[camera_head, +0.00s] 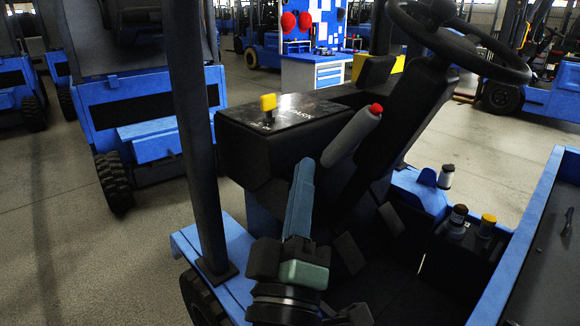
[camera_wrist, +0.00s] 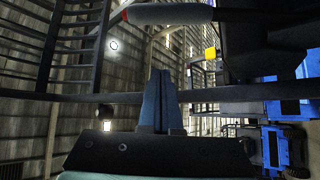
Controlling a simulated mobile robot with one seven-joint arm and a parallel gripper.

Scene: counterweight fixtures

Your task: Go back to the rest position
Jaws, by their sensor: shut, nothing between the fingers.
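My gripper (camera_head: 304,162) points up in front of the forklift's dashboard. Its two blue-grey fingers are shut against each other with nothing between them. In the wrist view the closed fingertips (camera_wrist: 159,72) stand in the lower middle, below a grey lever (camera_wrist: 168,14) and apart from it in the picture. In the head view this grey lever (camera_head: 354,136) with a red button on its end leans up to the right, just right of the fingertips. A yellow knob (camera_head: 268,102) stands on the black dashboard box (camera_head: 300,110), left of the lever.
A dark post (camera_head: 193,130) rises left of my gripper. The steering wheel (camera_head: 460,45) is at the upper right. Several small bottles (camera_head: 446,176) stand on the right side of the forklift. Another blue forklift (camera_head: 150,110) is parked behind at the left.

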